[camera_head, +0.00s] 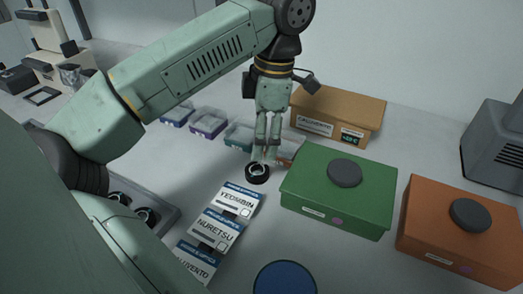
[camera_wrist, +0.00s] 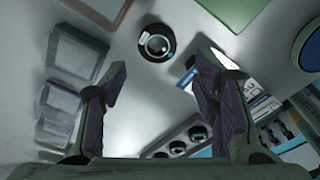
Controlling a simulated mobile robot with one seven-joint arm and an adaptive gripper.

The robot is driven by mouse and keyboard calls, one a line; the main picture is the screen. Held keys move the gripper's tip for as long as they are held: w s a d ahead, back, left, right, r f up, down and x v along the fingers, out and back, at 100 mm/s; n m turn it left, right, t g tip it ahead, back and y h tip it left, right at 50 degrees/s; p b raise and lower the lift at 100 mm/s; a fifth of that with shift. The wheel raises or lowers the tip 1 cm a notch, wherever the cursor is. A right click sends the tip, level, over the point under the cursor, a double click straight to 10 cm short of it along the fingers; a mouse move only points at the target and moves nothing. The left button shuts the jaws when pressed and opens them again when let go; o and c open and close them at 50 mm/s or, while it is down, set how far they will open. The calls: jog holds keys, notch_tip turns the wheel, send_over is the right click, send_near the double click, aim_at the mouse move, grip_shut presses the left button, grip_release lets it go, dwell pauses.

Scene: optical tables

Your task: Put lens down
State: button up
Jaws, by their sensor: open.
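A lens in a black round mount (camera_head: 257,173) is on the pale table top, left of the green box and above the labelled cards. It also shows in the wrist view (camera_wrist: 156,42), beyond my fingertips and apart from them. My gripper (camera_head: 264,156) points down just above the lens in the head view. Its two fingers stand wide apart in the wrist view (camera_wrist: 158,80), with nothing between them. More round black lenses (camera_head: 146,215) sit in a grey tray at the lower left, partly hidden by my arm.
Cards (camera_head: 235,199) marked YEOMBIN and NURETSU lie below the lens, with another below them. A green box (camera_head: 338,204) and an orange box (camera_head: 450,240) stand right. A cardboard box (camera_head: 340,112) and small clear bins (camera_head: 208,123) stand behind. A blue disc (camera_head: 285,280) is in front.

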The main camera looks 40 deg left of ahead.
aim_at(256, 169)
jog(key=f+b, duration=0.1)
jog(key=f, duration=0.2)
jog(key=f+b, duration=0.2)
jog(key=a+f+b, duration=0.1)
jog(key=f, duration=0.2)
jog(key=shift+s+f, duration=0.2)
jog(key=shift+f, duration=0.1)
jog(key=shift+r, duration=0.1)
jog(key=shift+c, duration=0.2)
jog(key=c, duration=1)
jog(key=shift+r, duration=0.1)
jog(key=shift+r+p, duration=0.3)
jog(key=shift+r, duration=0.3)
notch_tip(256, 169, up, 3)
jog(key=shift+f+p, duration=0.2)
jog(key=shift+p, duration=0.65)
jog(key=s+d, duration=0.3)
jog(key=s, duration=0.1)
jog(key=s+d+b, duration=0.1)
jog(key=s+d, duration=0.2)
jog(key=d, duration=0.1)
jog(key=s+d+r+b, duration=0.1)
jog(key=s+d, duration=0.3)
jog(key=shift+s+d, duration=0.1)
jog(key=shift+s, duration=0.2)
